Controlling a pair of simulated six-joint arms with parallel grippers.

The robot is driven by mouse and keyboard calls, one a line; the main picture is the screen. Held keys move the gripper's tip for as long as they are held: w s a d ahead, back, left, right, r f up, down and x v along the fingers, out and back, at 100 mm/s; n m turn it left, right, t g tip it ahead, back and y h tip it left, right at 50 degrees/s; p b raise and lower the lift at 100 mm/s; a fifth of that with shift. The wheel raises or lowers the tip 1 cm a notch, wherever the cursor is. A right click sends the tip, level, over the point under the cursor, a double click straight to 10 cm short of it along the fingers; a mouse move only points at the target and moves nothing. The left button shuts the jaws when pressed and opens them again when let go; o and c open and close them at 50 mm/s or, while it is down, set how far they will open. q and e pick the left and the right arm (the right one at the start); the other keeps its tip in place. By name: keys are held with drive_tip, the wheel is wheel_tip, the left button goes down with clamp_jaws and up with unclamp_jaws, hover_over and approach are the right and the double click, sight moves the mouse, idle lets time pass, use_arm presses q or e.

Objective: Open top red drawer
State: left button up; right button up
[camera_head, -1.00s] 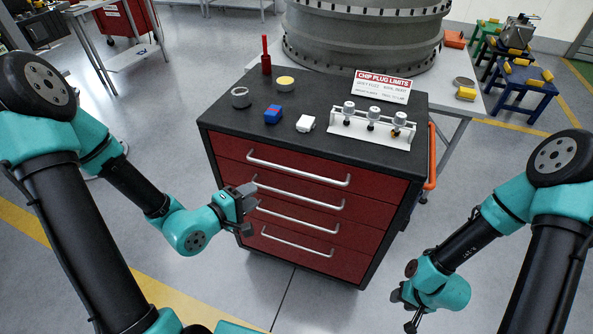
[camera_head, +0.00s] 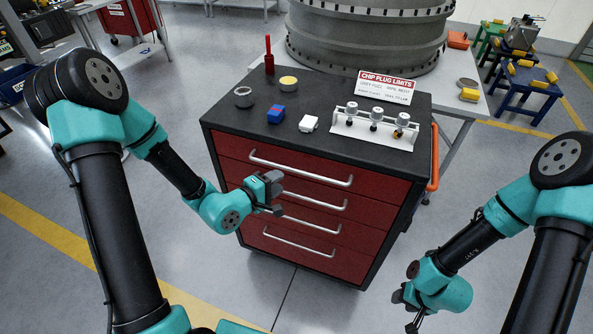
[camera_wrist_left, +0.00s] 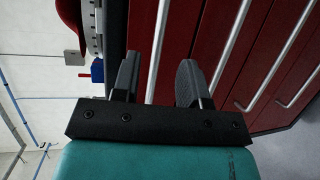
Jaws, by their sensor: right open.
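The top red drawer (camera_head: 310,168) is closed in a dark cabinet with several red drawers. Its silver bar handle (camera_head: 300,169) runs across its front. My left gripper (camera_head: 276,193) is in front of the cabinet, just below the left part of that handle in the head view, covering the left end of the second handle (camera_head: 325,202). In the left wrist view its fingers (camera_wrist_left: 158,75) are apart and empty. The top handle (camera_wrist_left: 160,45) shows between and beyond them; I see no contact. My right gripper (camera_head: 406,311) is open, low at the right, away from the cabinet.
An orange side handle (camera_head: 434,160) is at the right. The floor in front is clear.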

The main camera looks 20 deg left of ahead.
sight(297, 170)
use_arm(q)
drive_tip(key=x, duration=0.8)
drive_tip(key=shift+w+d+f, duration=0.1)
drive_tip(key=shift+w+d, duration=0.1)
drive_tip(key=shift+w, duration=0.1)
clamp_jaws()
